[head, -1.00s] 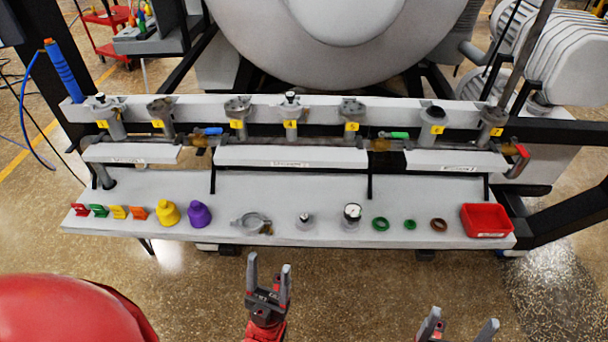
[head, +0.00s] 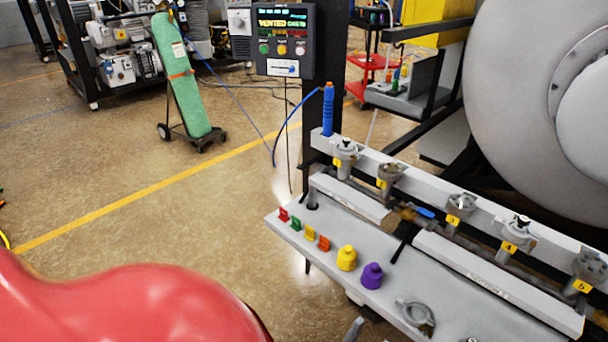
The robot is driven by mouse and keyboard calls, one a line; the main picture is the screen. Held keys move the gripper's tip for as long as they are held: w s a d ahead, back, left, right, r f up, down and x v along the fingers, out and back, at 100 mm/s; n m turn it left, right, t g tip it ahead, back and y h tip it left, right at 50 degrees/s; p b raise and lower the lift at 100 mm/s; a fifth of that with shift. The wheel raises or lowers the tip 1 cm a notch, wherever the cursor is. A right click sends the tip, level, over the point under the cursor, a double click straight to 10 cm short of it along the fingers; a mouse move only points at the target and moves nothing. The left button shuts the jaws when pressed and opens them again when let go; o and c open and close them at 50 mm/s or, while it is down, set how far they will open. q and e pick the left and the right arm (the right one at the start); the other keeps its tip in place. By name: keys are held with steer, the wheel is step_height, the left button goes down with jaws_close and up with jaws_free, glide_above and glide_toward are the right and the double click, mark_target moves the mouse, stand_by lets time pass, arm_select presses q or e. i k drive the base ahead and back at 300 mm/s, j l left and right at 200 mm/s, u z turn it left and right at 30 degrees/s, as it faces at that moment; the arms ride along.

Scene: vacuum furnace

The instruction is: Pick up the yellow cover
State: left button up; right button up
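The yellow cover (head: 346,258) stands upright on the front of the grey shelf (head: 318,228), in the middle of the head view. A purple cover (head: 372,276) stands just to its right. Only a small grey piece, perhaps a fingertip of one of my grippers, shows at the bottom edge below the yellow cover. It is apart from the cover, and whether that gripper is open cannot be seen. No other gripper part is in view.
A grey clamp ring (head: 415,314) lies to the right of the purple cover. A rail with numbered ports (head: 460,206) runs behind the shelf. A control panel (head: 284,40) and a green cylinder (head: 182,78) stand farther back. Open floor lies left.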

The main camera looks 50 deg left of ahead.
mark_target(347, 260)
steer(key=j+u, duration=0.1)
steer(key=u, duration=0.95)
